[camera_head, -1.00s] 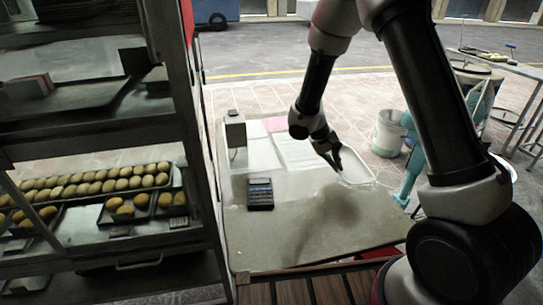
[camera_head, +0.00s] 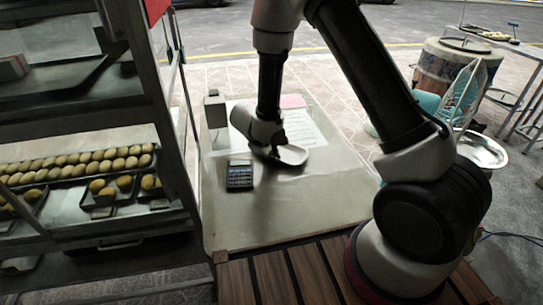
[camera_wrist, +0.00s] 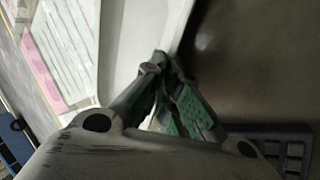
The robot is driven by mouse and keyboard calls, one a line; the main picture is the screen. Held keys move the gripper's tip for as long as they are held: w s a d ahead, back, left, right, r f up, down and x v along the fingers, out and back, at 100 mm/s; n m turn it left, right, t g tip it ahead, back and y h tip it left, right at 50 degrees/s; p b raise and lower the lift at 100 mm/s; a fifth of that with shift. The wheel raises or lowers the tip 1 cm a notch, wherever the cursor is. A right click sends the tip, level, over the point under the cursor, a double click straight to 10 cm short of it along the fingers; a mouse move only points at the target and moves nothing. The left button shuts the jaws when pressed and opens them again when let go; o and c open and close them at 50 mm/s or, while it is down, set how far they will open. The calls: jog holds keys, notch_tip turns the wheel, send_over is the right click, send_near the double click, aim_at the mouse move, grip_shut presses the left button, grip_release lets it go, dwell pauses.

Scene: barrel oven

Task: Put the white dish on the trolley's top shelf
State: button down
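The white dish (camera_head: 291,156) is a shallow pale dish at the end of my arm, over the table in the head view. My gripper (camera_head: 276,149) is at its left side. In the wrist view the fingers (camera_wrist: 163,62) close together on the rim of the dish (camera_wrist: 128,45). Part of the dish is out of that frame. The trolley (camera_head: 172,150) is the dark metal rack on the left. Its upper shelf in view (camera_head: 70,82) holds a dark tray and a small box. Its top end is cut off by the frame.
The pale table (camera_head: 235,215) carries a calculator (camera_head: 240,175), papers (camera_head: 303,128) and a small box-like device (camera_head: 215,110). Trays of bread buns (camera_head: 80,165) fill the trolley's lower shelf. A fan (camera_head: 462,92) and a metal basin (camera_head: 482,150) stand right of the table.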

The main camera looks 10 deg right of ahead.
jog(key=shift+f, duration=0.2)
jog(key=c, duration=2.2)
grip_release()
jog(key=shift+f, duration=0.15)
jog(key=shift+o, duration=1.4)
